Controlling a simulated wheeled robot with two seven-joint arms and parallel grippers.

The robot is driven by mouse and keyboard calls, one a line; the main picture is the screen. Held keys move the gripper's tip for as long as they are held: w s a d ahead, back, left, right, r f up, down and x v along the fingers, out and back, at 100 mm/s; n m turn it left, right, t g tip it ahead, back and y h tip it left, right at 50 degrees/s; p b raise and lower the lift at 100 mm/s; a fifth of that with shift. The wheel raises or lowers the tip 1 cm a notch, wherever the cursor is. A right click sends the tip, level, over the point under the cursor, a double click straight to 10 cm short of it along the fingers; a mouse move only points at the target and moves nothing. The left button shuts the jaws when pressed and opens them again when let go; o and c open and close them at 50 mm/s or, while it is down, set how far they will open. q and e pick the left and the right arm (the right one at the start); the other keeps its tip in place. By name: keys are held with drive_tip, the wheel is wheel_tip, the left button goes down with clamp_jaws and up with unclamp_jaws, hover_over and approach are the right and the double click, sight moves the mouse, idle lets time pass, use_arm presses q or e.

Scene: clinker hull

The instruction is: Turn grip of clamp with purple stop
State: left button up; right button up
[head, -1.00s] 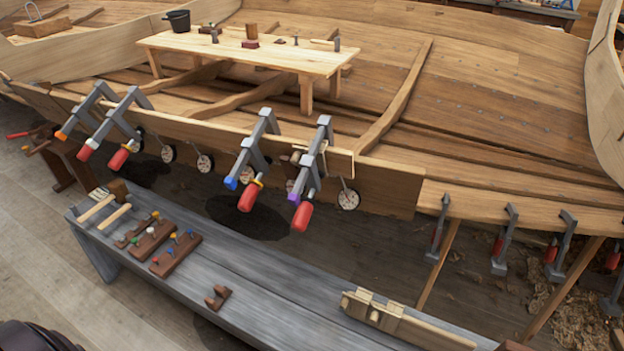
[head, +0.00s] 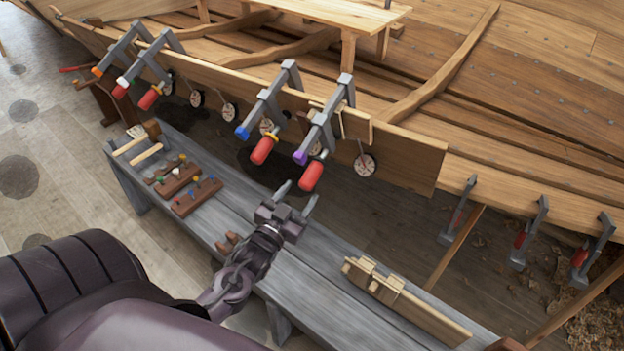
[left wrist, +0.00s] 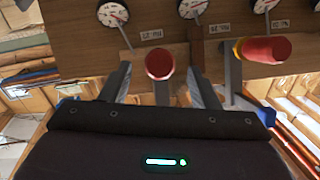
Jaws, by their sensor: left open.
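The clamp with the purple stop (head: 300,157) is fixed over the hull plank's edge in the head view, its grey frame slanting up to the right. Its red grip (head: 312,175) hangs at the lower end. My left gripper (head: 297,195) is open and empty, just below and in front of this grip, fingers pointing toward it. In the left wrist view a red grip (left wrist: 159,63) shows end-on between the two open fingers, seemingly beyond their tips; I cannot tell if they touch. The purple stop is not discernible in the left wrist view. My right gripper is not in view.
A clamp with a blue stop (head: 242,132) and yellow-collared red grip (head: 263,150) stands close to the left. Further left are clamps with orange and white stops. Dial gauges (head: 365,164) hang along the plank. A grey bench (head: 300,275) with tools lies below.

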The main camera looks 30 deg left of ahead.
sight(304, 188)
use_arm(q)
drive_tip(key=w, duration=0.5)
drive_tip(key=shift+w+a+p, duration=0.1)
drive_tip(key=shift+a+p, duration=0.2)
drive_tip(key=shift+w, duration=0.25)
drive_tip(key=shift+w+f, duration=0.1)
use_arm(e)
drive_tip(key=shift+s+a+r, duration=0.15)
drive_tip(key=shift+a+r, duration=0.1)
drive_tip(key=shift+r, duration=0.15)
use_arm(q)
drive_tip(key=shift+c, duration=0.5)
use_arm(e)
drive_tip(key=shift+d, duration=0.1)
use_arm(q)
drive_tip(key=c, duration=0.9)
